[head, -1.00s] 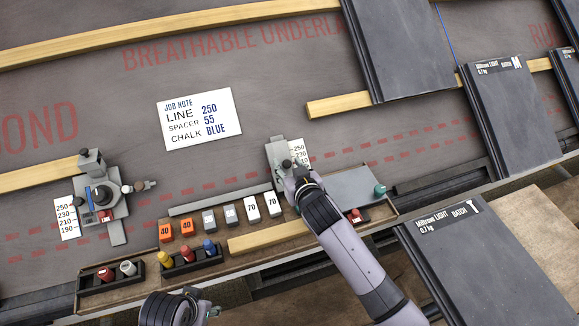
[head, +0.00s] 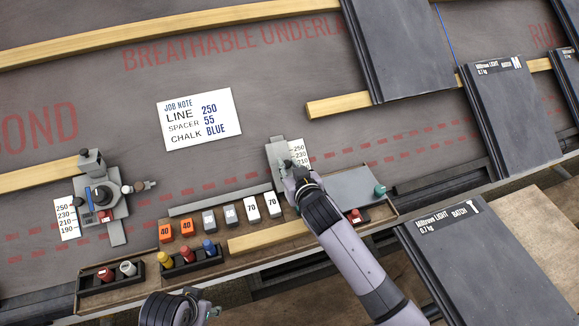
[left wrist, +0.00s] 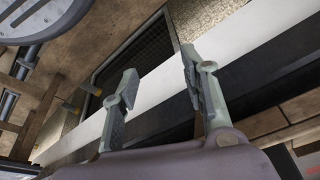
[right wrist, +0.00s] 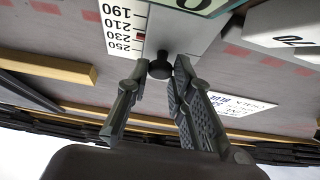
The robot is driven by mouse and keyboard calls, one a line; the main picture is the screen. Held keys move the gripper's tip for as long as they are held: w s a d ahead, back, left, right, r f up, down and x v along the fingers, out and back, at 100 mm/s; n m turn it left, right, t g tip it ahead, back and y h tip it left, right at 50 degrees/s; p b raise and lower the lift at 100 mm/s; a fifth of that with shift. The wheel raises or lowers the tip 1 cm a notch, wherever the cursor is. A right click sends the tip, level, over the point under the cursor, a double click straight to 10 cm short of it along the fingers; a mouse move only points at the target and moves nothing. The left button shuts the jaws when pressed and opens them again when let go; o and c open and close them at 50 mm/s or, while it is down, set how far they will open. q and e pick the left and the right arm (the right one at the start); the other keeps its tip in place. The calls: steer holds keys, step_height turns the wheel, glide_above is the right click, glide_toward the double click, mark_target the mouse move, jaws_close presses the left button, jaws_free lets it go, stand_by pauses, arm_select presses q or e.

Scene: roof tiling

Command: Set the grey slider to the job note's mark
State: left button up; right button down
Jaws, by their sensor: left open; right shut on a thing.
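The grey slider (head: 277,153) lies at the middle of the roof, beside a white scale (head: 298,148). My right gripper (head: 292,174) is shut on its dark round knob (right wrist: 160,68), near the scale's 250 end in the right wrist view. That view shows the scale (right wrist: 122,30) marked 190 to 250, with a small red mark near 230. The job note (head: 199,118) reads LINE 250, SPACER 55, CHALK BLUE. My left gripper (head: 212,312) is at the bottom edge of the head view; its fingers (left wrist: 158,85) are apart and empty in the left wrist view.
A wooden tray (head: 330,232) below the slider holds orange, grey and white blocks, with coloured chalk bottles in black holders. A second scaled device (head: 100,200) stands at the left. Dark tiles (head: 510,115) lie at the right. Underlay around the note is clear.

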mark_target(280, 144)
arm_select(q)
steer(key=shift+r, duration=0.1)
arm_select(e)
steer(key=shift+w+r, duration=0.1)
steer(key=w+r+p, duration=0.1)
steer(key=w+a+r, duration=0.1)
steer(key=w, duration=0.1)
steer(key=shift+w+r+p, duration=0.1)
steer(key=shift+r+p, duration=0.1)
steer(key=shift+p, duration=0.15)
arm_select(q)
steer(key=f, duration=0.6)
steer(key=shift+s, duration=0.25)
arm_select(e)
steer(key=shift+r, duration=0.15)
steer(key=c, duration=1.8)
jaws_free()
steer(key=shift+w+a, duration=0.1)
steer(key=shift+o, duration=1.8)
